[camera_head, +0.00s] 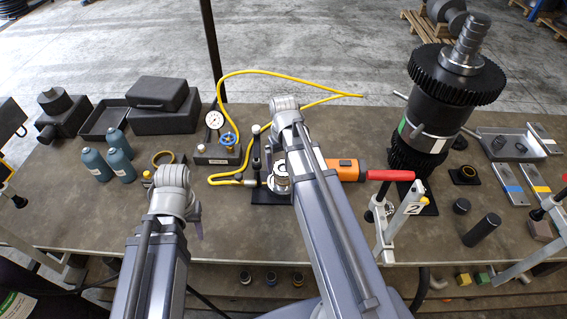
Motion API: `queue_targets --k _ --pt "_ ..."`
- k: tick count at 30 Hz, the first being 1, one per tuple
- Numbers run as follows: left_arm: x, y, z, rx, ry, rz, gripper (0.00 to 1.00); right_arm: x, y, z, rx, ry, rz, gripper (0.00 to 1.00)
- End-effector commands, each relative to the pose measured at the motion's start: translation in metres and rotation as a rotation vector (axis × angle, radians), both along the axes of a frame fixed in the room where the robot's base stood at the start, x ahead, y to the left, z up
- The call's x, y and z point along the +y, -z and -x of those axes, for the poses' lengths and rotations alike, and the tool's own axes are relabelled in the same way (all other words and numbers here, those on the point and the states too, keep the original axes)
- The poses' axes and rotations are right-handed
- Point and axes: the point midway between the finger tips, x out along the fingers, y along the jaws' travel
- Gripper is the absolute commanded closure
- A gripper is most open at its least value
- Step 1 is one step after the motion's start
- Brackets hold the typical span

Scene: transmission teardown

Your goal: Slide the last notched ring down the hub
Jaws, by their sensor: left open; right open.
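A small silver hub (279,180) stands on a black base plate (262,196) at the middle of the bench, partly hidden by my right arm. Pale rings seem stacked on it; I cannot make out a separate notched ring or its height. My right gripper (287,122) is above and behind the hub, seen mostly from its wrist; its fingertips are hidden by my own arm. My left gripper (196,228) is low over the front of the bench, left of the hub and apart from it. Its jaws are mostly hidden behind the wrist. Both grippers are open, with nothing seen in them.
A large black gear shaft (434,110) stands at the right. A gauge unit (216,150) with a yellow hose is left of the hub. Teal bottles (119,143) stand at the left.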

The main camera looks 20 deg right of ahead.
Motion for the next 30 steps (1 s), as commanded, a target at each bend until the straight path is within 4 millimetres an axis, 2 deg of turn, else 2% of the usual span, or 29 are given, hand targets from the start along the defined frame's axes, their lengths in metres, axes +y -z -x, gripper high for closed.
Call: queue_targets --k 8,24,30 --pt "0.0 -0.011 0.0 0.0 -0.001 0.0 0.5 0.0 -0.011 0.0 0.0 0.0 0.0 0.0" --pt "0.0 -0.075 0.0 0.002 0.0 0.0 0.5 0.0 -0.075 0.0 0.0 0.0 0.0 0.0" --pt "0.0 -0.079 0.001 0.003 0.001 0.0 0.5 0.0 -0.079 0.0 0.0 0.0 0.0 0.0"
